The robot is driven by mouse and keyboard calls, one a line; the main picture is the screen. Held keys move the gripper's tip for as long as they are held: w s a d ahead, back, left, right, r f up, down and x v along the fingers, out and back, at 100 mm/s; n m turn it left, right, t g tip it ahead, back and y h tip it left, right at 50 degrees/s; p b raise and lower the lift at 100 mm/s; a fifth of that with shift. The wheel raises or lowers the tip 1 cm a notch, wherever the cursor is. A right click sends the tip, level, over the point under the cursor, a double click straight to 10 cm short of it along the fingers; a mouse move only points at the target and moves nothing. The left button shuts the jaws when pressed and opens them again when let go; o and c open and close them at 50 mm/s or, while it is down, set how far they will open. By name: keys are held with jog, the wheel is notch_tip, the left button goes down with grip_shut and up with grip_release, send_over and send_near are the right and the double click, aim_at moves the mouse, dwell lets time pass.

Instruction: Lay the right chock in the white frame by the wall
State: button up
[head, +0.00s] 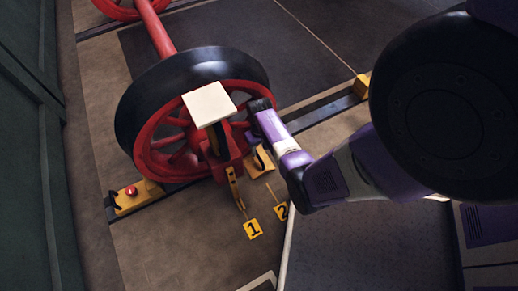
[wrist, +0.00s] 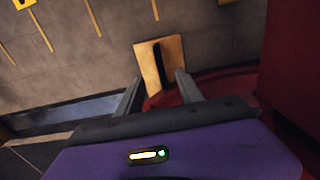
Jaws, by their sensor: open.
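The right chock (head: 261,165) is a yellow block with a black handle, on the floor right of the red wheel, under my arm. In the wrist view the chock (wrist: 174,58) shows as a tan-yellow face with a black bar, just beyond and between my fingertips. My gripper (wrist: 158,88) is open and empty, pointing at it; I cannot tell whether it touches. In the head view my gripper (head: 262,110) is beside the wheel, its fingers mostly hidden. A white-edged corner (head: 257,279) at the bottom edge may be part of the white frame; most is cut off.
The red wheel (head: 160,130) with black tyre stands close by my gripper. A yellow block with a red button (head: 135,194) sits left of it. Yellow tags 1 (head: 253,229) and 2 (head: 281,211) lie on the floor. A green wall (head: 25,150) runs along the left.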

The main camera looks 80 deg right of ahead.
aim_at(260, 158)
notch_tip(260, 158, down, 9)
jog(key=b, duration=0.7)
jog(key=shift+c, duration=0.4)
grip_shut()
dwell(0.8)
jog(key=shift+d+r, duration=0.1)
jog(key=shift+s+d+r, duration=0.2)
jog(key=shift+s+d, duration=1.2)
jog(key=shift+s, duration=0.25)
jog(key=shift+a, duration=0.1)
